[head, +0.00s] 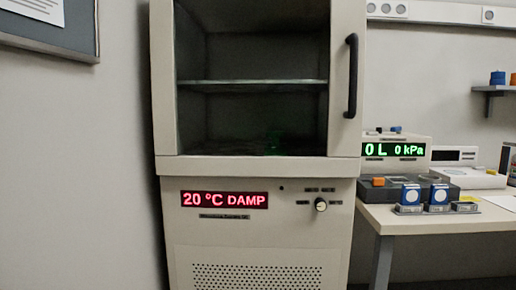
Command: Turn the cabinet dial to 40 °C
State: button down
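The cabinet (255,170) stands upright in the middle of the head view. Its red display (224,200) reads "20 °C DAMP". The dial (321,205) is a small round knob on the lower panel, to the right of the display, with small labels around it that are too small to read. My gripper is not in view.
The upper compartment has a shelf (252,84) and a black handle (351,76) on its right. A table (440,216) at the right holds a device with a green display (394,149) reading "0 L 0 kPa" and blue-topped items (411,194). A framed notice hangs at left.

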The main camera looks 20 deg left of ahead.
aim_at(320, 205)
jog(key=k, duration=1)
jog(key=u, duration=1.25)
jog(key=i, duration=1.4)
jog(key=z, duration=0.65)
